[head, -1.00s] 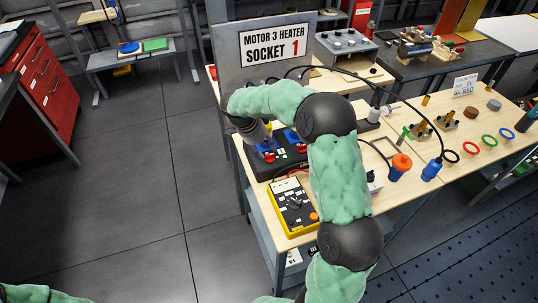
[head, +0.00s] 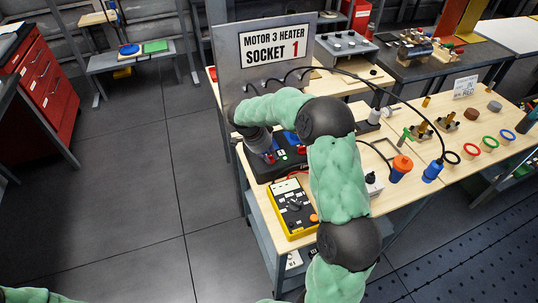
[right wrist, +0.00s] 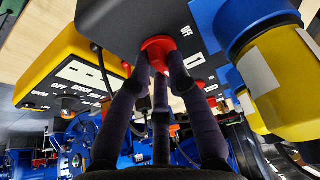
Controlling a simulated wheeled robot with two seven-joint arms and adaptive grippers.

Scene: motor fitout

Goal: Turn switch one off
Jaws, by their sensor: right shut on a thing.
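A dark switch box (head: 262,172) with red knobs stands at the left end of the wooden bench, below the sign "MOTOR 3 HEATER SOCKET 1". My right gripper (head: 266,151) reaches down over the box and partly hides it. In the right wrist view, the dark fingers of my right gripper (right wrist: 159,62) are closed around a red switch knob (right wrist: 158,45) on the box face (right wrist: 112,20). White OFF lettering shows on this face. The knob's number and exact setting cannot be read. My left gripper is out of view; only a bit of its green arm shows at lower left.
A yellow meter (head: 293,208) lies in front of the box; it also shows in the right wrist view (right wrist: 55,72). A blue and yellow connector (right wrist: 262,60) is close to the fingers at right. Black cables and an orange-topped plug (head: 401,168) are further right on the bench.

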